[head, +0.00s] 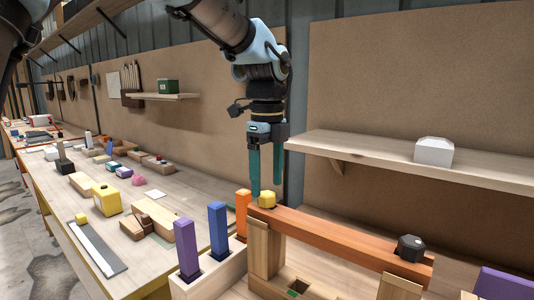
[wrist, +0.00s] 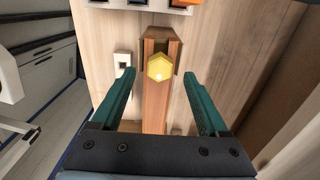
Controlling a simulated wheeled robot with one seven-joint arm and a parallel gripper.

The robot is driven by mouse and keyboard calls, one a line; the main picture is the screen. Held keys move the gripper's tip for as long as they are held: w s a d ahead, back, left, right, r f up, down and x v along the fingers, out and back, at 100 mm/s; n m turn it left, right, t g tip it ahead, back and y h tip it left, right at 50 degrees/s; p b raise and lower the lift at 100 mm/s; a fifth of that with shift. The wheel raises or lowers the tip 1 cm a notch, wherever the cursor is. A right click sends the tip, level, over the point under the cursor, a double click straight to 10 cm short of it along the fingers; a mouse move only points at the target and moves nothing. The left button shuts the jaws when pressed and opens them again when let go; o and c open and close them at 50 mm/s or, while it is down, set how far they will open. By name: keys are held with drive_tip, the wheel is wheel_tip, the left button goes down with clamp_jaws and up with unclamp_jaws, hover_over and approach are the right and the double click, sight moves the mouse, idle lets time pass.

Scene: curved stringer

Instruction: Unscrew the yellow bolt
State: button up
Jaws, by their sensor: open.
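The yellow bolt (head: 267,199) has a hexagonal head and sits on the left end of an orange-brown beam (head: 330,238), the curved stringer. In the wrist view the bolt (wrist: 160,67) is seen from above, near the end of the beam (wrist: 156,105). My gripper (head: 267,192) points down with its teal fingers just above or behind the bolt in the head view. In the wrist view my gripper (wrist: 158,76) is open, with one finger on each side of the bolt and clear gaps between. Nothing is held. The bolt's shank is hidden.
A black bolt (head: 409,247) sits at the beam's right end. Wooden posts (head: 262,250) support the beam. A white rack with purple (head: 187,243), blue (head: 218,230) and orange (head: 242,213) blocks stands left. A shelf (head: 360,150) holds a white block (head: 434,151).

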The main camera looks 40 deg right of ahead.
sight(267, 193)
drive_tip(key=shift+f, duration=1.65)
clamp_jaws()
